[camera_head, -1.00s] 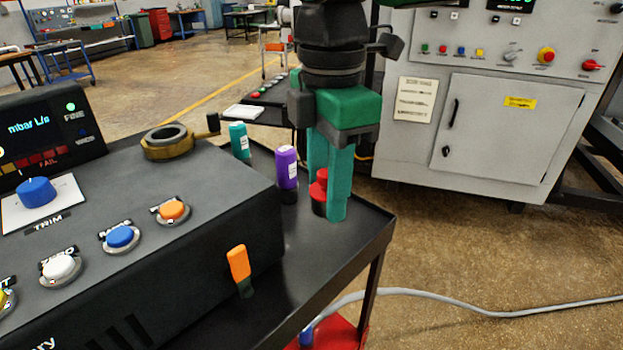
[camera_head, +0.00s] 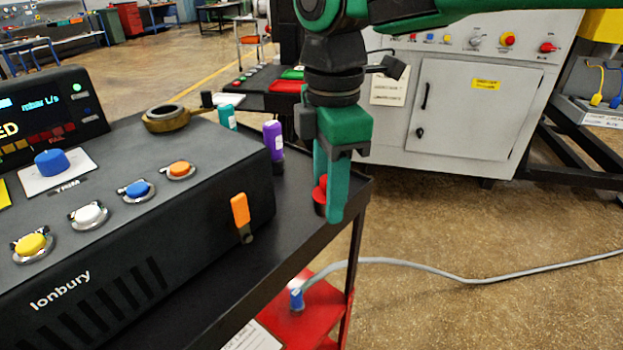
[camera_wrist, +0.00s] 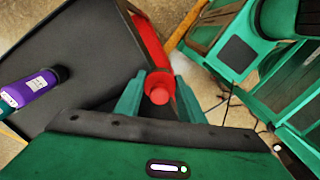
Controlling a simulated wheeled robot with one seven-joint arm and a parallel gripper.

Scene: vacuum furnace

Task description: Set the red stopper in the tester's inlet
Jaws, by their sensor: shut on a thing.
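My gripper (camera_head: 329,206) is shut on the red stopper (camera_head: 319,196), which sits between its green fingertips at the right edge of the black cart top. The stopper's round red head also shows in the wrist view (camera_wrist: 158,87); its lower part is partly hidden by a finger. The tester (camera_head: 150,210) is a dark box with coloured buttons, left of my gripper. A brass ring (camera_head: 166,119), which looks like its inlet, is on the tester's top at the back, apart from the stopper and with its opening facing up.
An orange-handled switch (camera_head: 240,211) sticks up at the tester's right side. A grey hose (camera_head: 430,266) runs from the red lower shelf (camera_head: 318,296).

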